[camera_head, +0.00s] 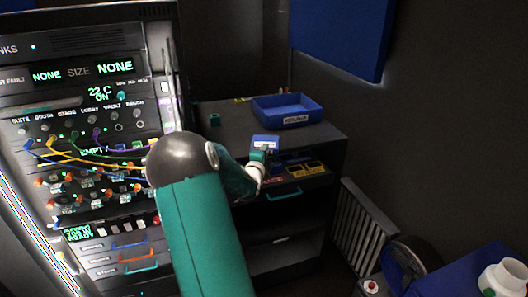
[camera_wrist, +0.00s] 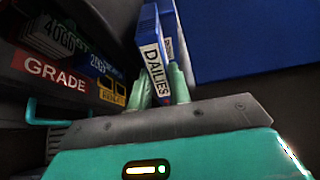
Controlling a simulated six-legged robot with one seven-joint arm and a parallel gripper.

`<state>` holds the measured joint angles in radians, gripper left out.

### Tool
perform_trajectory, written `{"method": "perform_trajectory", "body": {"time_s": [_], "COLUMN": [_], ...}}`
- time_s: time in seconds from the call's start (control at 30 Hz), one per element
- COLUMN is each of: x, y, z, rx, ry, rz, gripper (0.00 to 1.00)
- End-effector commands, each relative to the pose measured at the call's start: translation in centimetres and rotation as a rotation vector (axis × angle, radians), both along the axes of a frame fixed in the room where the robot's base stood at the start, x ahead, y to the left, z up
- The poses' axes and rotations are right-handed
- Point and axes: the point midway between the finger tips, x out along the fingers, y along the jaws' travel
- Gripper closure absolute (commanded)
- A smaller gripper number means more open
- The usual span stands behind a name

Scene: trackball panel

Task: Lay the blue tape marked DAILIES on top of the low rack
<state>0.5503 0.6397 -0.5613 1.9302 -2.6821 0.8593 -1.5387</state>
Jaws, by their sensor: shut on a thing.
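The blue tape marked DAILIES (camera_wrist: 154,64) stands between the green fingers of my gripper (camera_wrist: 162,88) in the wrist view, its white label facing the camera. In the head view the blue tape (camera_head: 265,141) shows at the end of my arm, just above an open drawer of tapes. My gripper (camera_head: 261,156) is shut on it. The low rack (camera_head: 232,127) is a dark cabinet with a flat top, behind and beside my gripper. Part of its front is hidden by my arm.
Other tapes lie in the drawer, including a red one marked GRADE (camera_wrist: 56,73). The tall panel (camera_head: 90,120) with cables stands left. Bare top shows left of the tray.

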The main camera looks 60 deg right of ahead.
Motion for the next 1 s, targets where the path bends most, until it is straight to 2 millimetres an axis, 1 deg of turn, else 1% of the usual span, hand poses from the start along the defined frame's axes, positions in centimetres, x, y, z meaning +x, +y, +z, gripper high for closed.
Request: {"method": "perform_trajectory", "body": {"time_s": [0.23, 0.47, 1.0], "x": [0.0, 0.0, -0.1], "y": [0.0, 0.0, 0.1], "z": [0.0, -0.5, -2.1], "rx": [-0.001, 0.0, 0.014], "ry": [0.0, 0.001, 0.009], "rz": [0.0, 0.0, 0.0], "gripper": [1.0, 1.0, 1.0]}}
